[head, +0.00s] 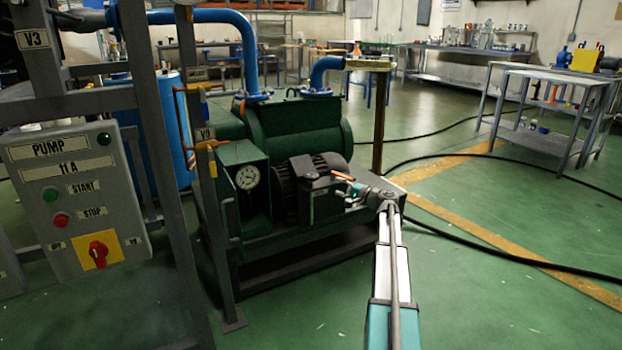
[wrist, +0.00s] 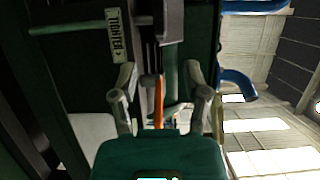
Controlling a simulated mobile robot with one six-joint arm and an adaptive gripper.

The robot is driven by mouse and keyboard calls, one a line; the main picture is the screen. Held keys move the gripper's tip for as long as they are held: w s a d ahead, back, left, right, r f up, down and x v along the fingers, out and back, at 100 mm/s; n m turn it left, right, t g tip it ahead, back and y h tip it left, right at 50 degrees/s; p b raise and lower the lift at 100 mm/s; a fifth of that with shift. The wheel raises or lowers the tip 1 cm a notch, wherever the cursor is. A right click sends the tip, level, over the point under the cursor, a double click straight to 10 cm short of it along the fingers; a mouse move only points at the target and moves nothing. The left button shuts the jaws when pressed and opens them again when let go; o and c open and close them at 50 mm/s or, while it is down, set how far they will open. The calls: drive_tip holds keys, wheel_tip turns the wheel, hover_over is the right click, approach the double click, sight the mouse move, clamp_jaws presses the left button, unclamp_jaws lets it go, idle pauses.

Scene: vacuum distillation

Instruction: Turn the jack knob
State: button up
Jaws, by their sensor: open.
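My gripper (head: 357,191) is in front of the green pump's motor in the head view, pointing left toward it. In the wrist view my gripper (wrist: 163,95) has its two fingers spread apart. A slim orange bar (wrist: 158,88) shows between the fingers; I cannot tell whether it touches them. An orange-tipped piece (head: 342,177) shows by the fingertips in the head view. A dark part with a "TIGHTEN" label (wrist: 115,35) lies ahead on the left in the wrist view. I cannot clearly make out the jack knob; it may be partly hidden by my gripper.
The green pump (head: 300,130) with its dark motor (head: 300,185) and gauge (head: 247,177) stands behind my gripper. A control panel (head: 75,195) hangs on a grey frame at left. Black hoses (head: 480,238) cross the floor. Open floor lies right, before a metal table (head: 545,115).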

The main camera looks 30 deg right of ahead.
sight(311, 174)
drive_tip(key=x, duration=1.3)
drive_tip(key=shift+w, duration=0.2)
clamp_jaws()
